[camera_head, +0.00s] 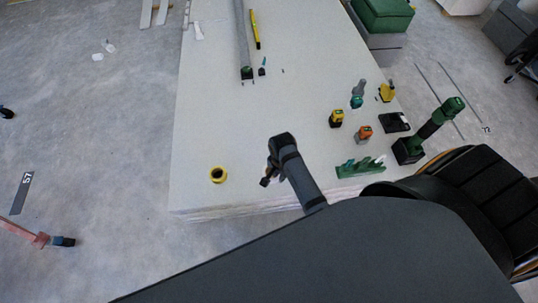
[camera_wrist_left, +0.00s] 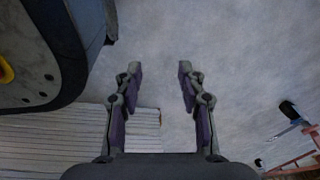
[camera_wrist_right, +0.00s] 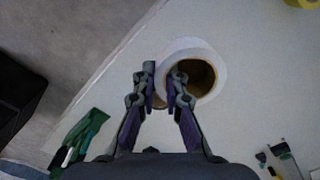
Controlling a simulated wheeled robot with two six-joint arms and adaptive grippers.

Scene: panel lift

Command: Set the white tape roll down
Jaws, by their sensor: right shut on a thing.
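The white tape roll (camera_wrist_right: 206,52) shows in the right wrist view as a white ring with a brown inner core. My right gripper (camera_wrist_right: 162,78) is shut on its near left wall, with one finger outside the ring and one at the core opening. In the head view my right gripper (camera_head: 268,178) is over the near part of the white panel stack (camera_head: 235,125); the roll is mostly hidden there. I cannot tell whether the roll touches the panel. My left gripper (camera_wrist_left: 158,72) is open and empty above the floor in the left wrist view.
A yellow tape roll (camera_head: 218,175) lies left of my right gripper. A green rack (camera_head: 360,168), an orange-topped tool (camera_head: 364,133) and a yellow-topped tool (camera_head: 336,118) stand to the right. A long grey bar (camera_head: 243,40) lies farther back. The panel's middle is clear.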

